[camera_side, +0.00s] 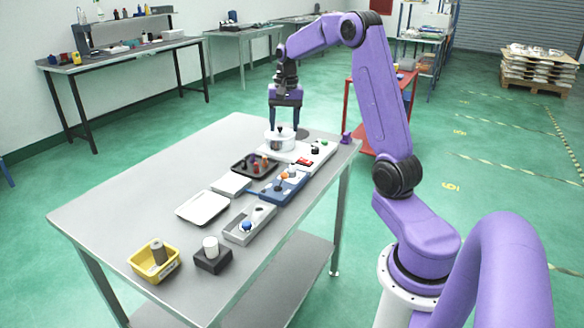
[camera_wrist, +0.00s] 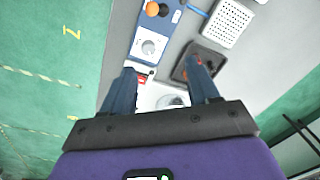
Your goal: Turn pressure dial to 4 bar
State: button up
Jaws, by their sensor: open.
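A blue panel (camera_side: 272,194) lies on the table, and it also shows in the wrist view (camera_wrist: 139,22). It carries a white dial (camera_wrist: 150,45) with a pale round knob; the scale is too small to read. The dial also shows in the side view (camera_side: 292,172). Beside the dial is an orange knob (camera_wrist: 152,9). My gripper (camera_side: 284,122) is open and empty, pointing down above a white round pot (camera_side: 280,140) at the far end of the table. In the wrist view, the dial lies ahead of my gripper (camera_wrist: 161,68), apart from the fingers.
A dark tray (camera_side: 240,168) with small coloured parts lies left of the panel. A white device (camera_side: 322,154) with a red part lies behind it. Nearer are a white tray (camera_side: 203,208), a grey box (camera_side: 240,232), a yellow bin (camera_side: 142,272) and a black block (camera_side: 213,262).

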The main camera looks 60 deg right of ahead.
jog(key=m, duration=0.2)
send_over(292, 170)
jog(key=s, duration=0.1)
jog(key=f, duration=1.1)
jog(key=w+f, duration=0.1)
jog(key=f, duration=0.5)
jog(key=shift+f, duration=0.35)
jog(key=c, duration=1)
